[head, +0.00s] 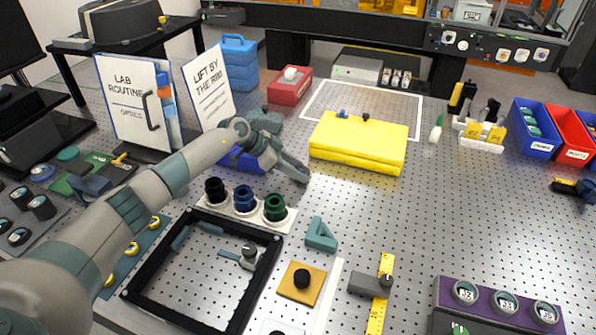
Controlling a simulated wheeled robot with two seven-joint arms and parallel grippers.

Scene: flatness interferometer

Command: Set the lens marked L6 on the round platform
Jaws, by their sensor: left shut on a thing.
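My left arm comes in from the lower left, and its gripper (297,173) is low over the table, just left of the yellow case. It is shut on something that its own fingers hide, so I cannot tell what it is. A purple rack (492,300) at the lower right holds several round lens-like pieces (504,302) with small labels I cannot read with certainty. I cannot pick out a lens marked L6 or a round platform with certainty. My right gripper is not in view.
The yellow case (358,143) is right of my left gripper. A white holder with black, blue and green cylinders (275,207) stands just below it. A black frame (150,298) lies at lower left. Blue (533,138) and red bins (572,140) stand right.

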